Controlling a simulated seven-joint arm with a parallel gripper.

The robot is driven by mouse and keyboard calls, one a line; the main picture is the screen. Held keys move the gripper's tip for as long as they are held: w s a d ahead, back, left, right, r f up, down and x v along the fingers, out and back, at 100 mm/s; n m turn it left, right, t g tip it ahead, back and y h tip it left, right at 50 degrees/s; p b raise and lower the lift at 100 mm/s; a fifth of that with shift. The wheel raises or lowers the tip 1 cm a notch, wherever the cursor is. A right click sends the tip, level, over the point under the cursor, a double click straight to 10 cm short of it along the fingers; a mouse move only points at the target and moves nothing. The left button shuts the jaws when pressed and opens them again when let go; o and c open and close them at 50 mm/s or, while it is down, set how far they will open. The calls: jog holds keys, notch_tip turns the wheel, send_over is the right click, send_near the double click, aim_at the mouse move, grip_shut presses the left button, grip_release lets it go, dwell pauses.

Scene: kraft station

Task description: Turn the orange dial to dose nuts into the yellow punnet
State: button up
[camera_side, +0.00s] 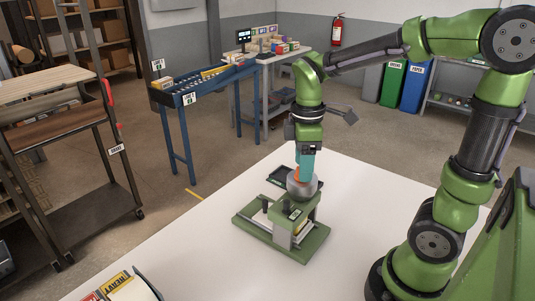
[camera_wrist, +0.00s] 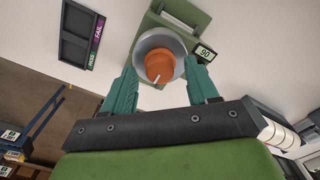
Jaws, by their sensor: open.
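The orange dial (camera_wrist: 160,66) with a white pointer line sits on a round grey housing of the green dispenser (camera_wrist: 190,12). A small display (camera_wrist: 205,52) beside it appears to read 90. In the side view the dispenser (camera_side: 283,230) stands on the white table, with the orange dial (camera_side: 297,174) at its top. My gripper (camera_wrist: 160,77) is open, its two teal fingers on either side of the dial; I cannot tell whether they touch it. In the side view my gripper (camera_side: 303,172) is right at the dial. A small yellowish patch shows low in the dispenser; the punnet is not clearly seen.
A dark tray (camera_wrist: 79,32) marked PASS and FAIL lies beside the dispenser. A label-like block (camera_side: 122,287) marked HEAVY sits at the table's near left edge. The white table (camera_side: 190,255) is mostly bare. A blue roller rack (camera_side: 205,92) and shelves stand beyond.

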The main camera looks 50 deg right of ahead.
jog(key=shift+f, duration=0.2)
jog(key=c, duration=1)
jog(key=shift+c, duration=0.2)
jog(key=shift+m, duration=0.3)
